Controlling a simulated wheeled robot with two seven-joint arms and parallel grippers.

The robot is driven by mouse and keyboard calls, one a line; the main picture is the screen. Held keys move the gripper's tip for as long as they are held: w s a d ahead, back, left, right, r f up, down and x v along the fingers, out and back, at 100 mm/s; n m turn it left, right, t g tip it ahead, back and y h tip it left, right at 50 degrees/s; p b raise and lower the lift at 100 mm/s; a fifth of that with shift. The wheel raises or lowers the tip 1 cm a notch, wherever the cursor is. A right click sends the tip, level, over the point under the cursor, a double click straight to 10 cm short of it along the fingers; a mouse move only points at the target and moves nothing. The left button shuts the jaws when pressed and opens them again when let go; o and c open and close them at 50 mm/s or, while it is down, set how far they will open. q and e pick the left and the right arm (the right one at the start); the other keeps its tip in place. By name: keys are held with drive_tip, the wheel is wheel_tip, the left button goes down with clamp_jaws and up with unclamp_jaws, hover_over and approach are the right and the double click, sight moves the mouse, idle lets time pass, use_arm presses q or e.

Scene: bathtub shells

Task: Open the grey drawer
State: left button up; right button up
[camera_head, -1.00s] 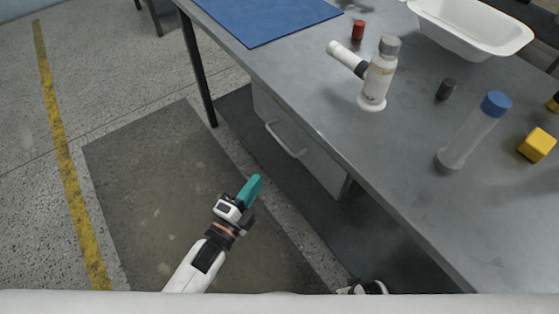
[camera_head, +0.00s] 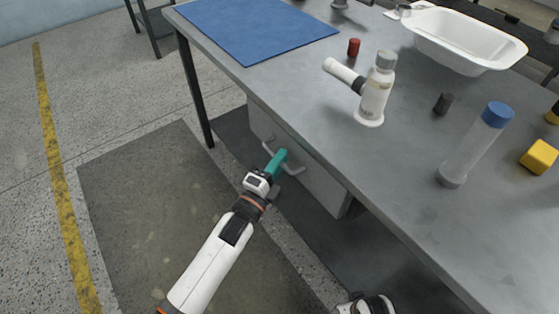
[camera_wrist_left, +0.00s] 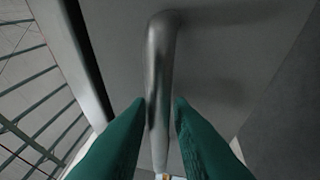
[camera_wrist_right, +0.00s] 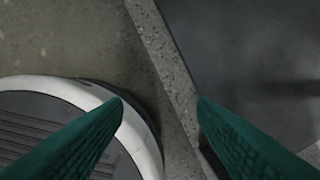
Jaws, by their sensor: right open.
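The grey drawer (camera_head: 322,188) is under the near left part of the workbench; its front looks flush with the cabinet. Its bar handle (camera_head: 296,170) is partly hidden by my left gripper (camera_head: 281,156) in the head view. In the left wrist view the metal handle (camera_wrist_left: 158,70) runs between the green fingers of my left gripper (camera_wrist_left: 160,102), which are close against it on both sides. My right gripper (camera_wrist_right: 159,100) is open and empty over the floor; in the head view only part of my right arm shows at the bottom edge.
The grey workbench (camera_head: 300,85) carries a blue mat (camera_head: 255,28), a white bottle-shaped item (camera_head: 375,92), a clear tube with a blue cap (camera_head: 475,145), a yellow block (camera_head: 539,157) and a white basin (camera_head: 465,40). The floor left of the drawer is clear.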

use_arm(q)
drive_tip(key=shift+w+d, duration=0.1)
drive_tip(key=shift+w, duration=0.05)
use_arm(e)
drive_tip(key=shift+r, duration=0.15)
use_arm(q)
drive_tip(key=shift+c, duration=0.3)
clamp_jaws()
